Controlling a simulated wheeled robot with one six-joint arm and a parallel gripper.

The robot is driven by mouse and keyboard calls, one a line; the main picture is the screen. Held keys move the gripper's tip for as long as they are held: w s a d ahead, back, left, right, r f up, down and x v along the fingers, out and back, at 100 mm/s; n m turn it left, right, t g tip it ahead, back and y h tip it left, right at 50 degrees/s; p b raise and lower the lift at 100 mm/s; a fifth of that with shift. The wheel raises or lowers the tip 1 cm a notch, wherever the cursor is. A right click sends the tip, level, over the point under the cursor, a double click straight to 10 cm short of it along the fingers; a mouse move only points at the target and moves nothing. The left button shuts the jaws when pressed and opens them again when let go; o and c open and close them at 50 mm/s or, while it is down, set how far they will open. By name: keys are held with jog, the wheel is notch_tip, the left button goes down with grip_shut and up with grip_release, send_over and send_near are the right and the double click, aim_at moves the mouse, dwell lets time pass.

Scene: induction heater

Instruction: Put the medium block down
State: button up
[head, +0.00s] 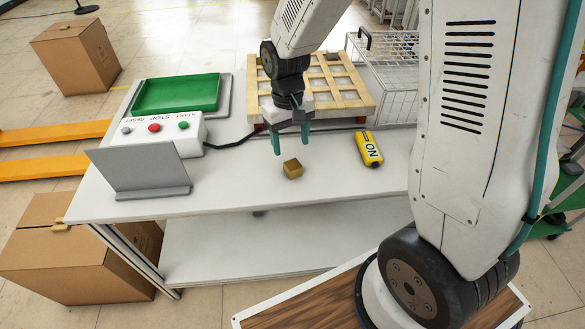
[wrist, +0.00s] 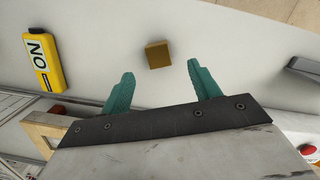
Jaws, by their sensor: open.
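The medium block is a small brass-coloured block (head: 292,168) that sits on the white table top near its front edge. It also shows in the wrist view (wrist: 158,54), beyond the two fingertips and between their lines. My gripper (head: 290,149) is open, with teal fingers spread apart and nothing between them. In the head view it hangs just above and behind the block, apart from it. In the wrist view my gripper (wrist: 160,72) shows both fingers clear of the block.
A yellow ON switch (head: 369,149) lies to the right. A wooden grid tray (head: 351,103) stands behind, beside a wire basket (head: 398,105). At left are a button box (head: 190,139), a green tray (head: 176,93) and a grey angled plate (head: 140,170). The table around the block is clear.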

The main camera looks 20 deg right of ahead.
aim_at(293, 164)
jog(key=f, duration=0.9)
jog(key=shift+s+d, duration=0.15)
jog(key=shift+d, duration=0.05)
jog(key=shift+c, duration=0.3)
grip_shut()
jog(key=shift+r, duration=0.15)
